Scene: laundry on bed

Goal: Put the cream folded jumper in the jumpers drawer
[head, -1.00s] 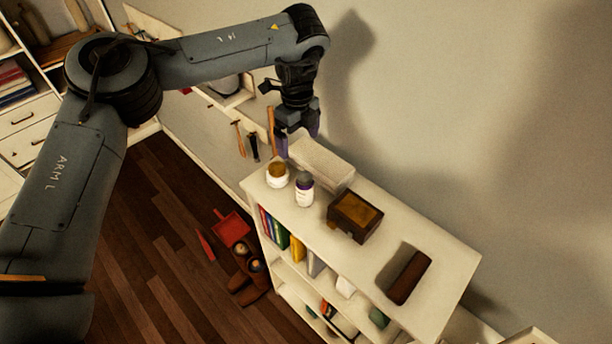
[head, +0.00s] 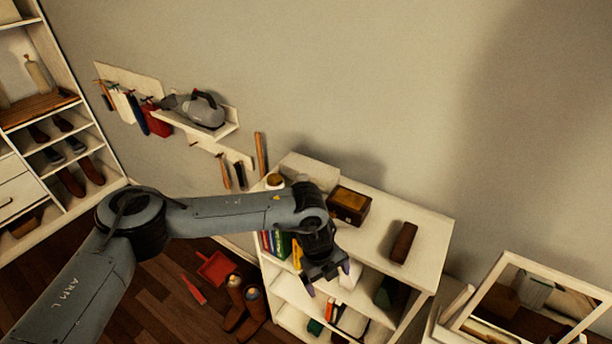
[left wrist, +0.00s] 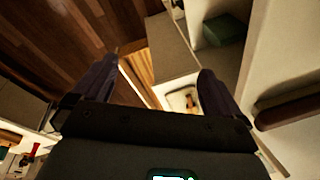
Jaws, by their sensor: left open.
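I cannot pick out the cream folded jumper for certain. A cream block-shaped item (head: 312,170) lies on the back left of the white bookcase's top (head: 375,215); I cannot tell whether it is the jumper. White drawers (head: 18,192) show at the far left, with no readable label, so I cannot tell which is the jumpers drawer. My left gripper (head: 328,280) is open and empty, in front of the bookcase's upper shelves. In the left wrist view its fingers (left wrist: 157,70) are spread with nothing between them. My right gripper is not in view.
Boots (head: 250,300) and a red dustpan (head: 214,268) are on the floor. A wall shelf holds a grey appliance (head: 205,110). A framed mirror (head: 540,297) stands at right.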

